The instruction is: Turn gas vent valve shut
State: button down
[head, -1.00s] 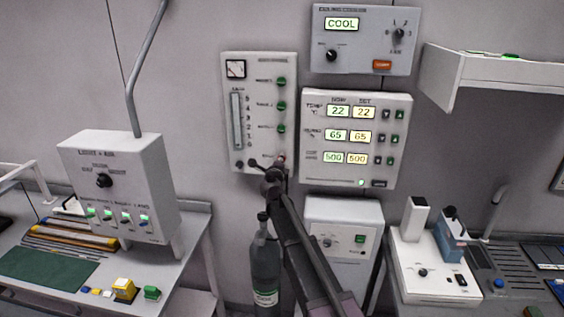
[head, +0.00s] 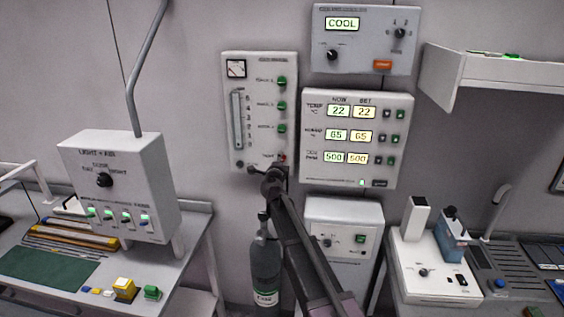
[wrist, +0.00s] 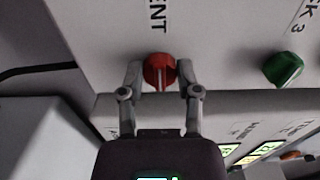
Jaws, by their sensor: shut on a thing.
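The gas vent valve is a red round knob (wrist: 158,67) at the lower edge of the gas panel, beside a label whose visible letters read "ENT". A pale line on the knob runs up and down in the wrist view. My gripper (wrist: 161,75) has one finger on each side of the knob and is shut on it. In the head view the red knob (head: 282,157) shows small at the panel's lower right. My gripper (head: 270,172) is just below it there, and my arm hides part of the panel's bottom edge.
The gas panel (head: 262,67) has several green knobs; one (wrist: 284,68) is right of the red knob in the wrist view. A display panel (head: 312,110) adjoins it at right. A dark gas bottle (head: 265,262) stands below, close to my arm.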

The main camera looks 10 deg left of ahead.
jog(key=shift+c, duration=1.5)
grip_release()
jog(key=shift+w, duration=0.15)
jog(key=s, duration=1.2)
jog(key=shift+a, duration=0.25)
jog(key=shift+s, duration=0.1)
